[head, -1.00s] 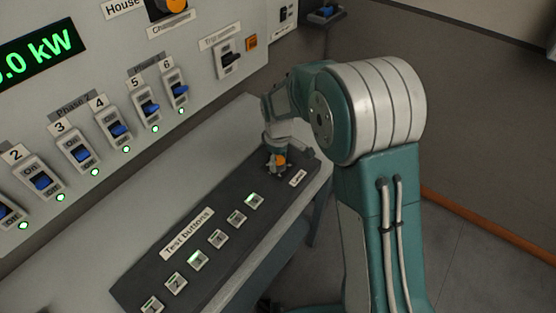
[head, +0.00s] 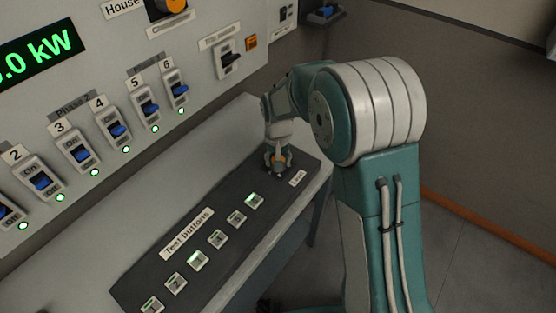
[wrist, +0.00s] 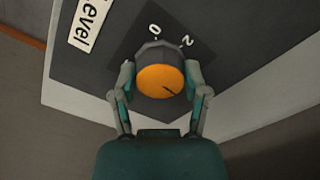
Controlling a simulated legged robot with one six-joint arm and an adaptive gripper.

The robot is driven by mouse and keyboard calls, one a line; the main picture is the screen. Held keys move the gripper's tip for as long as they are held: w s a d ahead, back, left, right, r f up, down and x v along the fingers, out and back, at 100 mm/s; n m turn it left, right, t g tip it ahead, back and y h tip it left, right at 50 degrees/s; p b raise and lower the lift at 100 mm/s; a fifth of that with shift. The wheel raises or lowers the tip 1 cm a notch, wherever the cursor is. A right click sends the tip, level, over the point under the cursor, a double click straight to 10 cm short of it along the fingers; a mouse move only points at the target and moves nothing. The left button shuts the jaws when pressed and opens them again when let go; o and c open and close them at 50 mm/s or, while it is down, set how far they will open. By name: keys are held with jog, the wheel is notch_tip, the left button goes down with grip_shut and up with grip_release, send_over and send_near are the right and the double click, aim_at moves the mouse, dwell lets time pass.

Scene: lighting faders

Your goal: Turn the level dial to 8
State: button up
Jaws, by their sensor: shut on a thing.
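The level dial (wrist: 160,79) is a round knob with an orange top and a dark grey rim in the wrist view. A dark pointer line on its top points to the lower right. The marks "0" and "2" show on the panel above it; its other marks are hidden. My gripper (wrist: 160,84) is shut on the dial, with one finger on each side of the rim. In the head view my gripper (head: 278,166) is at the far end of the dark panel, beside the "Level" label (head: 298,178), and mostly hides the dial.
Several lit test buttons (head: 218,239) line the dark panel (head: 150,285) in front of my gripper. The upright wall panel behind carries several blue-handled switches (head: 117,131) with green lamps and a green "kW" display (head: 38,55). Open floor lies at the right.

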jog(key=m, duration=0.7)
jog(key=shift+f, duration=0.1)
jog(key=m, duration=0.3)
jog(key=shift+m, duration=2.5)
jog(key=o, duration=1.2)
jog(key=shift+a, duration=0.1)
jog(key=shift+c, duration=0.2)
